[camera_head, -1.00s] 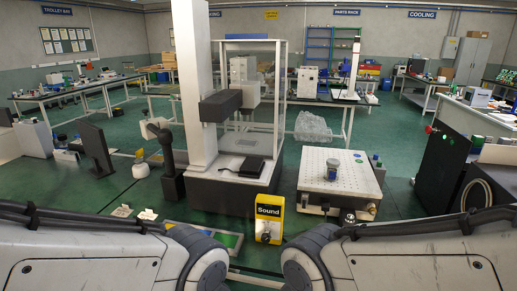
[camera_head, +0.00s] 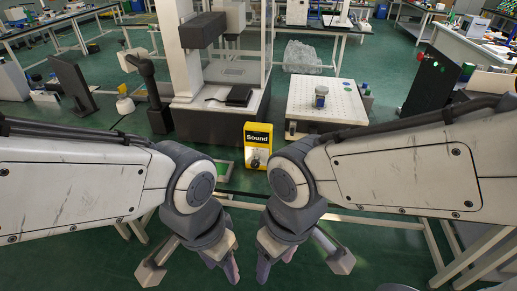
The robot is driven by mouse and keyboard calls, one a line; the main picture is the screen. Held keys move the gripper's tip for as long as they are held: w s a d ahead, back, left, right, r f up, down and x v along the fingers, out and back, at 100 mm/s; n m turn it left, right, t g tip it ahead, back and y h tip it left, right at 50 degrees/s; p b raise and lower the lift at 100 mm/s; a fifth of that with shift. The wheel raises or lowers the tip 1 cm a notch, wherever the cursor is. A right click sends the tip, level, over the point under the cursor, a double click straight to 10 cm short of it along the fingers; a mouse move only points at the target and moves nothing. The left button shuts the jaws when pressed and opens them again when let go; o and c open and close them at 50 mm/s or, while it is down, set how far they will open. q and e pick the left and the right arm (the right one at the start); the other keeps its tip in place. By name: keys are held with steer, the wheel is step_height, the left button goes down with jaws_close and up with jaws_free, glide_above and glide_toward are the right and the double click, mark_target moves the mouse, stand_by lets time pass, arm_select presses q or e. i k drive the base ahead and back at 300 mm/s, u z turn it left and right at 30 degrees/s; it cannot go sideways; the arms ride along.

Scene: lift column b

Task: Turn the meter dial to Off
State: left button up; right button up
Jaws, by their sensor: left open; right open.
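The meter is a yellow box with a black label reading "Sound" (camera_head: 258,134), upright in the middle of the head view, just beyond my arms. Its dial (camera_head: 255,160) is a small grey knob on the lower front; its setting is too small to read. My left gripper (camera_head: 190,268) is open and empty, pointing down on the near side of the meter, left of it. My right gripper (camera_head: 303,265) is open and empty, also near and low, right of it. Neither gripper touches the meter.
A dark machine base (camera_head: 215,124) with a white column stands behind the meter to the left. A perforated white plate (camera_head: 340,103) holding a small jar (camera_head: 321,97) is behind right. A black panel (camera_head: 432,80) stands at the right. Green floor shows between them.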

mark_target(254, 164)
steer(key=z, duration=2.65)
steer(key=k, duration=0.6)
steer(key=u, duration=2.2)
